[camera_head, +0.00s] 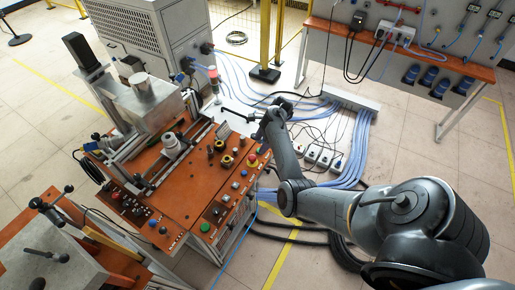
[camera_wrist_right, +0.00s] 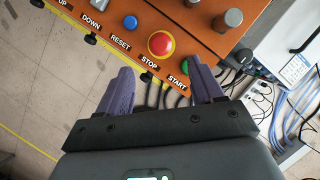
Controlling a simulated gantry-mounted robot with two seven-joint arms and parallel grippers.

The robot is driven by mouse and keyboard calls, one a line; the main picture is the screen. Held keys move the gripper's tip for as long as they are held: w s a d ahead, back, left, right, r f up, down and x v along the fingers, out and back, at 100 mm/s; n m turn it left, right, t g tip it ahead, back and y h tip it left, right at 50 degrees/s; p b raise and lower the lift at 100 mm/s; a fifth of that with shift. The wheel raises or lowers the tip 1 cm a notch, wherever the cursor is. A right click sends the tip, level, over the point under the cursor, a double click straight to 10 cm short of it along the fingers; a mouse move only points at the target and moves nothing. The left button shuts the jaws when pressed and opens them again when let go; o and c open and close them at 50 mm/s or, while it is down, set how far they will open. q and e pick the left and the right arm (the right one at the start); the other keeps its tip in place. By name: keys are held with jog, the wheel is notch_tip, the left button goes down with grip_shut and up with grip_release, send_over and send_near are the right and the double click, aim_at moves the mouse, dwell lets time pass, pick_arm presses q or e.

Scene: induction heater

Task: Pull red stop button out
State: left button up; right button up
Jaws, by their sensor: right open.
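The red stop button (camera_wrist_right: 161,43), a round red cap on a yellow ring, sits on the orange panel above the label STOP in the right wrist view. In the head view it shows as a small red and yellow spot (camera_head: 253,162) near the panel's right edge. My right gripper (camera_wrist_right: 160,74) is open and empty. Its two purple fingers are spread apart, with the button ahead of the gap between their tips, not touched by either finger. In the head view the right gripper (camera_head: 262,113) is small and dark at the arm's end. My left gripper is not in view.
A green start button (camera_wrist_right: 184,62) sits close beside the right finger. A blue button (camera_wrist_right: 130,22) and dark knobs (camera_wrist_right: 229,20) are nearby on the orange control table (camera_head: 190,195). Blue cables (camera_head: 350,160) and sockets lie on the floor to the right.

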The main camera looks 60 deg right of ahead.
jog(key=shift+v, duration=1.35)
jog(key=s+a+f+g+p, duration=0.2)
jog(key=s+f+g+p, duration=0.25)
jog(key=s, duration=0.65)
jog(key=s+a+n+g+h+p, duration=0.2)
jog(key=s+a+n+h+p, duration=0.15)
jog(key=s+a+n, duration=0.35)
jog(key=s+a+r+n+t+h+p, duration=0.1)
jog(key=a+r+n, duration=0.2)
jog(key=a+n, duration=0.4)
jog(key=s+a+r+n+t+p, duration=0.15)
jog(key=a+r+n, duration=0.25)
jog(key=a, duration=0.5)
jog(key=w+a+r+n+t+y, duration=0.1)
jog(key=w+a+r+n+t, duration=0.3)
jog(key=a+r+n, duration=0.7)
jog(key=shift+a+r, duration=0.15)
jog(key=shift+a, duration=0.65)
